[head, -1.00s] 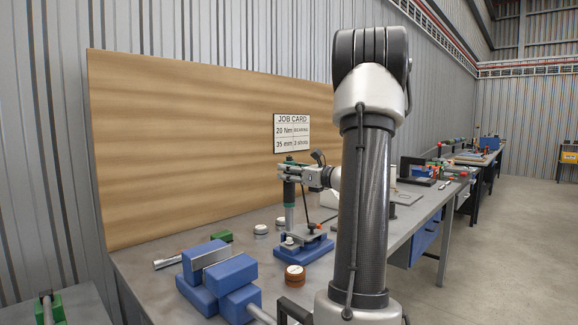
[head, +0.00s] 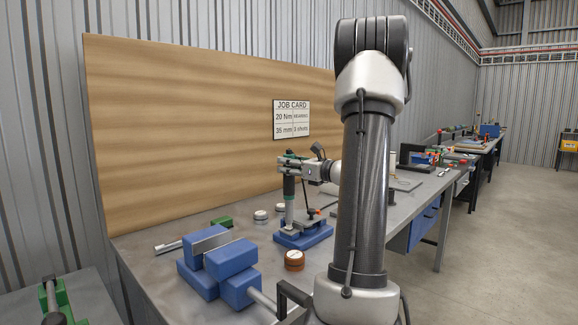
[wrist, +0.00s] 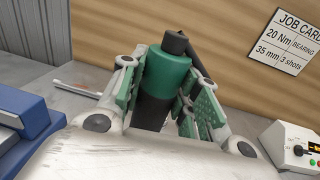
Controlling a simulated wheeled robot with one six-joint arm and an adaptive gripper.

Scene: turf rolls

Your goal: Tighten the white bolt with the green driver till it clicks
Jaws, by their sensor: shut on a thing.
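My gripper (head: 292,165) is shut on the green driver (head: 289,187), which stands upright over a blue fixture (head: 303,238) on the bench. In the wrist view the driver's green body and dark cap (wrist: 174,42) show between the green-padded fingers of my gripper (wrist: 168,92). The driver's grey lower part reaches down to the fixture. A small pale spot shows at its foot, but I cannot tell whether it is the white bolt or whether the driver sits on it. The wrist view hides the driver's tip.
A blue vise (head: 218,268) stands front left, with an orange-sided round tin (head: 294,260) to its right. A pale round tin (head: 260,216) lies behind. A wooden board with a job card (head: 291,119) reading 20 Nm backs the bench. A white box with a display (wrist: 292,146) stands at right.

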